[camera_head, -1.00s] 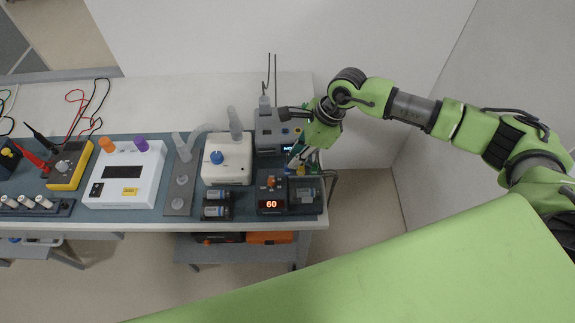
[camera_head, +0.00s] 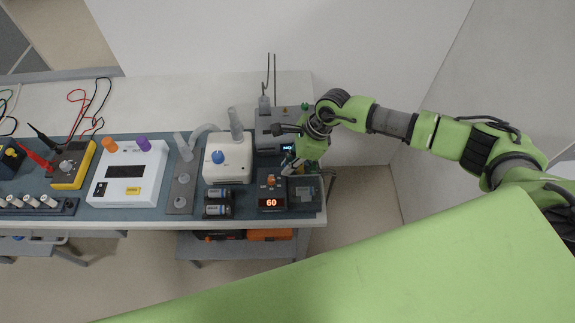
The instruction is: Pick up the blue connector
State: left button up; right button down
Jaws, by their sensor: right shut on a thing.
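My right gripper (camera_head: 289,166) reaches in from the right over the right end of the bench. Its jaws are shut, between the grey box and the small unit reading 60. A small bluish piece, seemingly the blue connector (camera_head: 286,169), shows at its fingertips; it is tiny and mostly hidden by the fingers. My left gripper is out of view.
The grey box (camera_head: 268,128) with rods and a lit display stands behind the gripper. The unit reading 60 (camera_head: 272,203) is in front. A white device with a blue knob (camera_head: 218,157) stands left. A wall rises behind the bench.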

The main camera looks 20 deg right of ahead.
jog(key=shift+r, duration=0.55)
jog(key=s+a+r+b, duration=0.5)
jog(key=s+r+b, duration=0.1)
jog(key=s+r, duration=0.6)
jog(key=shift+s, duration=0.55)
